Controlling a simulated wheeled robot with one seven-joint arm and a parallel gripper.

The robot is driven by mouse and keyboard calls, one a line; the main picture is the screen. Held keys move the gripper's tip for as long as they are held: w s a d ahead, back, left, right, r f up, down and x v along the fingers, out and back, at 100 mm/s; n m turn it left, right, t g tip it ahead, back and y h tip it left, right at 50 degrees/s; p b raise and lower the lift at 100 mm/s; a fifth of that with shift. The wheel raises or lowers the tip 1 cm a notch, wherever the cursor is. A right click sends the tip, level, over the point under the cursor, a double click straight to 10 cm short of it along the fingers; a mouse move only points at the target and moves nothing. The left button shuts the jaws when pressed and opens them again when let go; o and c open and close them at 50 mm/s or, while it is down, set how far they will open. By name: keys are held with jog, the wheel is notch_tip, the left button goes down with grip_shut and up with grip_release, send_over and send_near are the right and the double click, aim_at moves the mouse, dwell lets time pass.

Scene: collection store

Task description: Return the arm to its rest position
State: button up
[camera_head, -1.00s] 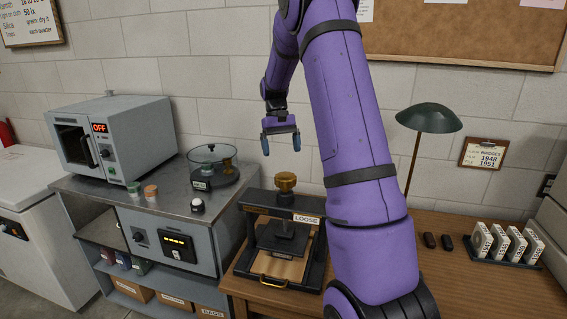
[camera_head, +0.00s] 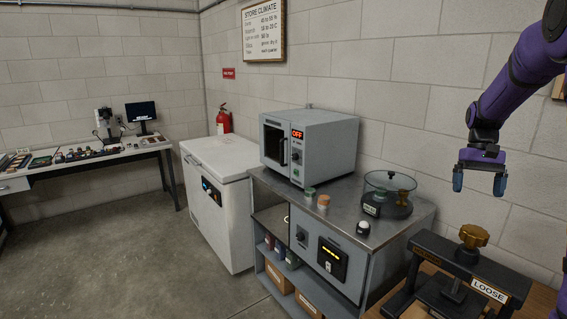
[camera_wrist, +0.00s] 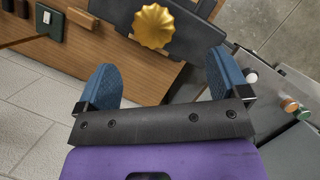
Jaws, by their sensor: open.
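My gripper (camera_head: 480,184) hangs at the right of the head view, with its two blue fingers apart and nothing between them. It is at the end of my purple arm, in the air above the press and apart from it. In the wrist view my gripper (camera_wrist: 163,85) shows both blue fingertips spread, with no object held. Beyond them is the brass knob (camera_wrist: 154,26) of the press. The black press (camera_head: 470,262) with a LOOSE label stands on the wooden bench at the lower right of the head view. Much of my arm is outside the head view.
A steel-topped cabinet (camera_head: 340,222) carries a grey oven (camera_head: 308,145) reading OFF and a glass-covered round vessel (camera_head: 388,194). A white chest freezer (camera_head: 218,200) stands left of it. A worktable (camera_head: 90,162) is at the far left. Open floor (camera_head: 150,262) lies in front.

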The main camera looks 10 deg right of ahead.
jog(key=s+a+r+n+t+h, duration=0.1)
jog(key=s+a+r+t, duration=0.1)
jog(key=s+a+r, duration=0.5)
jog(key=s+a+r+n+t+h, duration=0.15)
jog(key=s+a+r, duration=0.3)
jog(key=a, duration=0.45)
jog(key=s+a+f+n+t, duration=0.1)
jog(key=s+a+n+t, duration=0.1)
jog(key=s+a+t, duration=0.3)
jog(key=s+a+y, duration=0.1)
jog(key=s+a, duration=0.3)
jog(key=s, duration=0.6)
jog(key=shift+s+a+f, duration=0.2)
jog(key=shift+s, duration=0.05)
jog(key=shift+c, duration=0.2)
